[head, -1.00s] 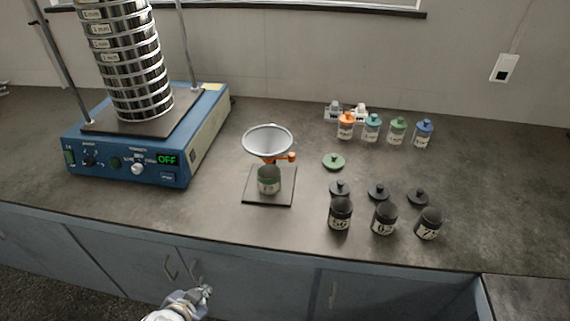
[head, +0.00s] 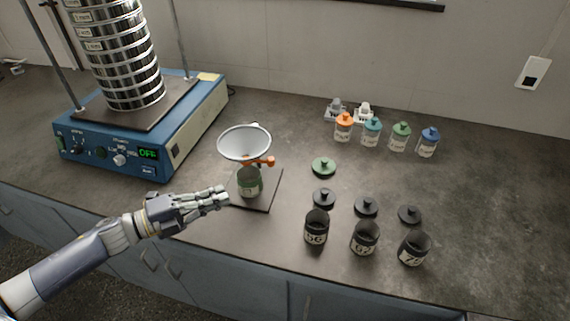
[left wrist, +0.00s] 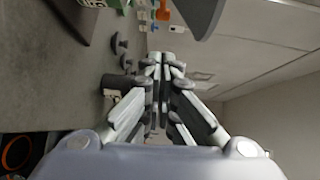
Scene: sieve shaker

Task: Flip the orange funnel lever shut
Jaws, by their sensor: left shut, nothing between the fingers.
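The funnel (head: 244,142) is a wide grey-white cone standing over a green jar (head: 249,183) on a dark square base plate (head: 270,190). Its orange lever (head: 265,162) sticks out to the right below the cone. In the left wrist view the orange lever (left wrist: 162,12) shows at the top edge beside the dark cone (left wrist: 203,14). My left gripper (head: 226,196) is shut and empty, left of the green jar and lower than the lever, apart from the lever. Its fingertips also show together in the left wrist view (left wrist: 162,58). My right gripper is not in view.
The sieve shaker (head: 130,150) stands at the left. Black jars (head: 317,227) and black lids stand to the right, with a green lid (head: 323,167) behind them. Small bottles with coloured caps (head: 371,132) stand farther back. The counter at far right is clear.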

